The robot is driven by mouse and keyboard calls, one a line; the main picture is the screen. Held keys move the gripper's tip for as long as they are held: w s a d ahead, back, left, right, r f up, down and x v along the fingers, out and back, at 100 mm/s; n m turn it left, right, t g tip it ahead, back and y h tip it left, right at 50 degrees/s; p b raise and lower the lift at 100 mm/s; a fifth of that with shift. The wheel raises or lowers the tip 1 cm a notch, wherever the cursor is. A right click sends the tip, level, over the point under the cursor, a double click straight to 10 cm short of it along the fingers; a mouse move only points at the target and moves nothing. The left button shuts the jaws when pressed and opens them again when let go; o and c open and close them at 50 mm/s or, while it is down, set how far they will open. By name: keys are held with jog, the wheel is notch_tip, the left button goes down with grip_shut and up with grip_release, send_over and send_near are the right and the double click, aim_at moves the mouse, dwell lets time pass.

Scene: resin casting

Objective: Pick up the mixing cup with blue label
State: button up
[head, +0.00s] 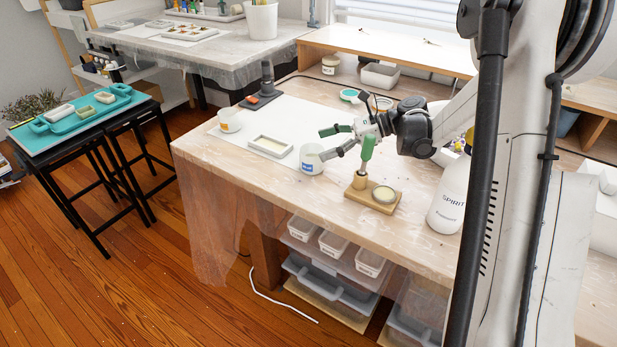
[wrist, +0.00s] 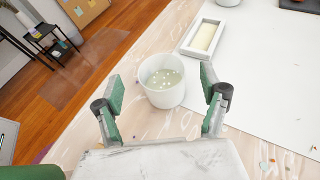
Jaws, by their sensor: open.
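The mixing cup with the blue label (head: 307,161) is white and stands upright near the front edge of the workbench, its label facing the head camera. In the wrist view the cup (wrist: 163,93) is open-topped, with pale, speckled contents. My gripper (head: 332,143) is just right of the cup in the head view. In the wrist view my gripper (wrist: 161,92) is open, its green-padded fingers spread left and right of the cup, with gaps on both sides. The cup is not held. The label is hidden in the wrist view.
Another white cup with an orange label (head: 228,121) stands farther left. A rectangular mould frame (head: 270,147) lies beside the blue-label cup. A wooden stand (head: 372,199) and a spirit bottle (head: 449,196) are to the right. The white sheet (head: 290,112) behind is mostly clear.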

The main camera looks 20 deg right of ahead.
aim_at(309, 159)
notch_tip(309, 159, down, 4)
jog(key=shift+r+b, duration=0.1)
jog(key=shift+b, duration=1.15)
jog(key=shift+b+x, duration=0.7)
jog(key=shift+x, duration=1.8)
jog(key=shift+r, duration=0.1)
jog(key=c, duration=1.3)
